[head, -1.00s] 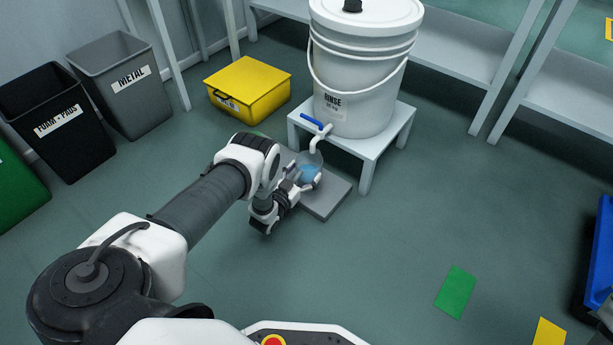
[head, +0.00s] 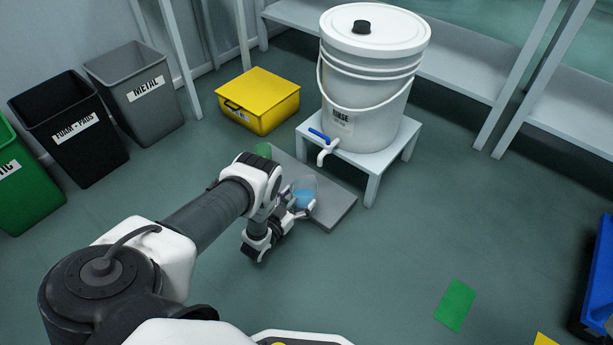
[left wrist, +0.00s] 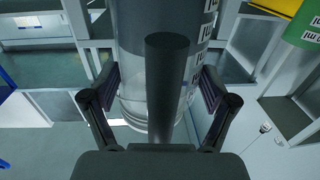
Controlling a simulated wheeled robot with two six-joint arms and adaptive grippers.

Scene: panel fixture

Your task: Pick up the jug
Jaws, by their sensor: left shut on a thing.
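The jug (head: 304,194) is clear, with blue liquid in it, and is over the grey plate (head: 335,212) on the floor. My left gripper (head: 297,209) is shut on it from the near left side. In the left wrist view the jug (left wrist: 134,108) stands between the two fingers (left wrist: 160,95), behind a dark upright bar, likely its handle, that hides its middle. I cannot tell whether its base touches the plate. My right gripper is not in view.
A white bucket (head: 370,85) marked RINSE, with a blue-levered tap (head: 324,147), sits on a white stand (head: 372,163) just behind the jug.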

